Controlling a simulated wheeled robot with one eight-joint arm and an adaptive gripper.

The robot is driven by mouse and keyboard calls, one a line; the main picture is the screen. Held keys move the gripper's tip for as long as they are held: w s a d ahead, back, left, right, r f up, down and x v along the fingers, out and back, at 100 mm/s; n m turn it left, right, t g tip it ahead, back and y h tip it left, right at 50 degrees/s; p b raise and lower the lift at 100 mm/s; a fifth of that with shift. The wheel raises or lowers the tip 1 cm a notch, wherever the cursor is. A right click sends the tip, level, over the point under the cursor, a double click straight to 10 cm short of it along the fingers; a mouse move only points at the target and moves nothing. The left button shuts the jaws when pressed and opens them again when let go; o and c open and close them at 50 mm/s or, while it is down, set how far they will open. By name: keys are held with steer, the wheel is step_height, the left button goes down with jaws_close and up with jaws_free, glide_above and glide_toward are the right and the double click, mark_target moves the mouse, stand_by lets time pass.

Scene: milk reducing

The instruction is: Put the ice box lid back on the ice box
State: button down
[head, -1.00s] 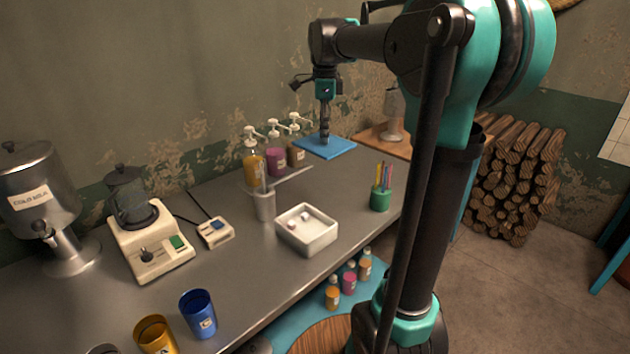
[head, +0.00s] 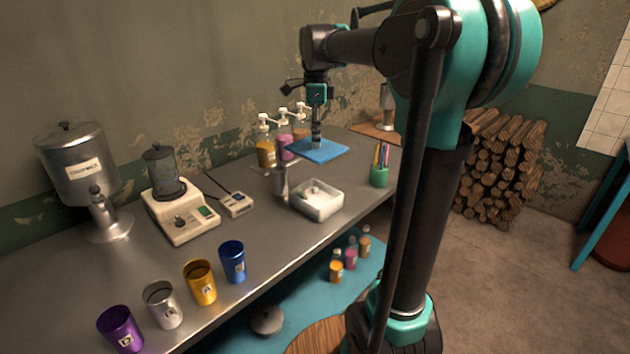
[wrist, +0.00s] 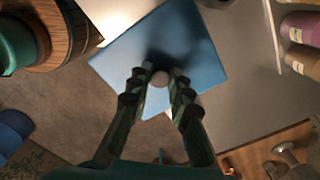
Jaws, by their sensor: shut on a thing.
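The ice box (head: 317,214) is a white, square, open-topped box on the grey counter, with pale pieces inside; it does not show in the wrist view. The lid is a flat blue square (head: 330,154) farther along the counter, behind the box in the head view. My gripper (head: 316,142) points down over the lid's middle. In the wrist view the fingers (wrist: 160,78) are shut on a round knob at the centre of the blue lid (wrist: 205,68). The lid is apart from the box. Its height above the counter is hard to tell.
Pump bottles (head: 265,152) stand close to the lid's left. A metal cup (head: 280,184) is beside the ice box, and a green pen holder (head: 379,176) to its right. A blender (head: 166,178), a dispenser (head: 78,165) and several coloured cups (head: 233,262) stand farther left.

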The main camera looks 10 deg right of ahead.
step_height(320, 180, down, 13)
steer(key=shift+f, duration=0.1)
stand_by(0.3)
steer(key=shift+f, duration=0.35)
steer(key=shift+f, duration=0.2)
steer(key=c, duration=1.4)
jaws_free()
step_height(320, 180, up, 13)
steer(key=shift+r, duration=0.15)
